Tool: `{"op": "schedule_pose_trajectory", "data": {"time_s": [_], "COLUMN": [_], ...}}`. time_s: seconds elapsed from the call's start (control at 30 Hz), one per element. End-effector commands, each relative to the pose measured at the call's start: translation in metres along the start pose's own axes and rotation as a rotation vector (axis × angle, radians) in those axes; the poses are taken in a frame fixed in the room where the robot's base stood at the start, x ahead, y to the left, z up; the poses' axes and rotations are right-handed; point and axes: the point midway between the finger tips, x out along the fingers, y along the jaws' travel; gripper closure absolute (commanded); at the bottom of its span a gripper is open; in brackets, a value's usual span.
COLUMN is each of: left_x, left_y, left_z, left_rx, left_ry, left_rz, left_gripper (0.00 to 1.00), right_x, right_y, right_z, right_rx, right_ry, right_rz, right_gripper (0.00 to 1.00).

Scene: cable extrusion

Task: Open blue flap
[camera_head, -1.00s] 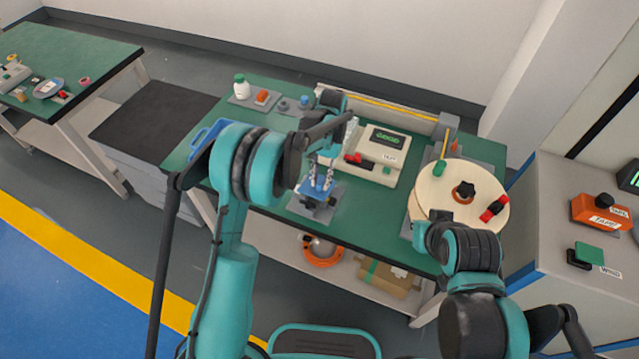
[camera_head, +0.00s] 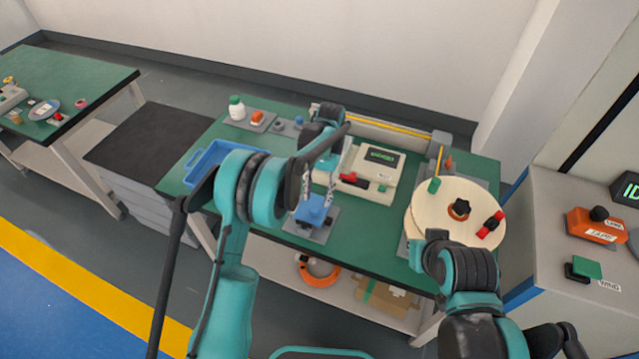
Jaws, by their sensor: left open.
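The blue flap (camera_head: 313,211) is on a small device standing on a grey plate (camera_head: 324,229) near the front edge of the green workbench. Its blue top covers most of the device. My left gripper (camera_head: 319,191) is open, pointing down, with its two fingers just above and around the back of the flap. I cannot tell whether the fingers touch it. My right arm (camera_head: 455,265) reaches in at the lower right, beside the wooden spool. Its gripper is not visible.
A beige machine (camera_head: 369,167) with a red part stands behind the flap. A wooden spool (camera_head: 435,206) is on the right. A blue tray (camera_head: 215,158) lies on the left, and a white bottle (camera_head: 237,108) at the back. Orange and green controls (camera_head: 595,225) stand far right.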

Motion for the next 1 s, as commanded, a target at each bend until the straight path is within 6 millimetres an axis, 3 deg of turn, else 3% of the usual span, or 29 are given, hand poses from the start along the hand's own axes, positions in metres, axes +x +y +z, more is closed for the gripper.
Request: {"op": "schedule_pose_trajectory", "data": {"time_s": [0.5,0.7,1.0], "left_x": [-0.099,-0.112,-0.113], "left_y": [0.0,0.0,0.0], "left_z": [-0.001,0.0,0.0], "left_rx": [0.0,0.0,0.0], "left_ry": [0.0,0.0,0.0], "left_rz": [0.0,0.0,0.0], "left_gripper": [0.55,0.55,0.55], "right_x": [0.0,0.0,0.0], "right_y": [0.0,0.0,0.0], "right_z": [0.0,0.0,0.0], "right_rx": [0.0,0.0,0.0], "right_ry": [0.0,0.0,0.0], "right_rz": [0.0,0.0,0.0], "right_gripper": [1.0,1.0,1.0]}}
